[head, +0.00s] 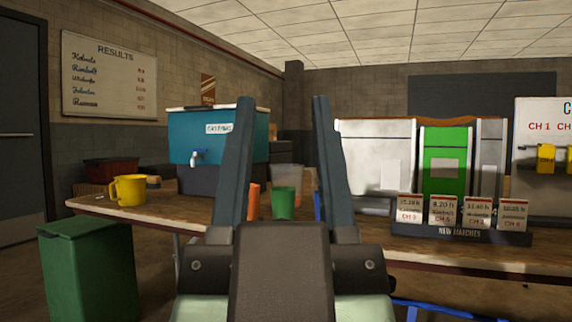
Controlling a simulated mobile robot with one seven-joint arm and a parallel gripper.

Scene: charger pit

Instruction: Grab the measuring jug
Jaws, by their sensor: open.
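My gripper (283,100) is open, its two dark fingers rising in the middle of the head view with nothing held between them. A pale translucent vessel (287,172), which may be the measuring jug, stands on the wooden table beyond the fingers and shows in the gap between them. A green cup (283,204) stands in front of it and hides its lower part. I cannot make out a handle or markings on it. A yellow handled mug or jug (131,190) stands near the table's left end, apart from my gripper.
An orange cup (254,200) stands beside the left finger. A teal water cooler (190,142) stands behind left. A green bin (88,270) stands at front left.

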